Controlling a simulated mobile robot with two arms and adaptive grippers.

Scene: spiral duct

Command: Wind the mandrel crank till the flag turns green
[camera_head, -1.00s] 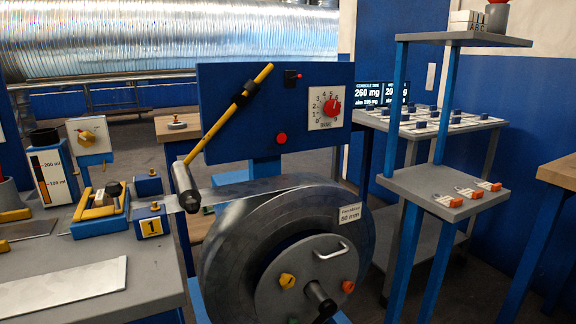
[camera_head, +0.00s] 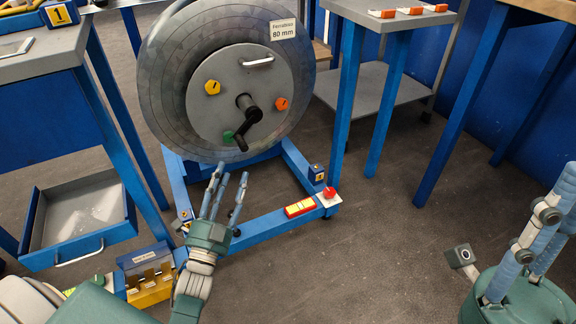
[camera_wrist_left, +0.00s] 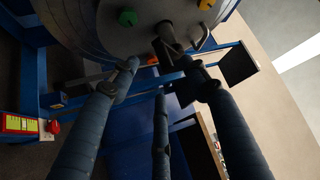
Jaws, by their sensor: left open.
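The black mandrel crank (camera_head: 243,128) sticks out of the grey hub disc (camera_head: 205,118) on the front of the big spiral wheel, its arm pointing down and slightly left. The hub carries yellow (camera_head: 212,87), orange (camera_head: 281,103) and green (camera_head: 228,137) markers; I cannot tell which is the flag. My left gripper (camera_head: 226,182) is open and empty, just below the crank, apart from it. In the left wrist view the crank (camera_wrist_left: 166,42) lies beyond the spread fingers (camera_wrist_left: 160,80). My right gripper (camera_head: 530,225) is at the right edge, cut off, away from the wheel.
A blue floor frame (camera_head: 258,237) carries the wheel, with a red button (camera_head: 329,192) and a red-yellow block (camera_head: 299,208) on it. An open drawer (camera_head: 78,215) and a yellow bin (camera_head: 150,275) stand at left. The floor at centre right is clear.

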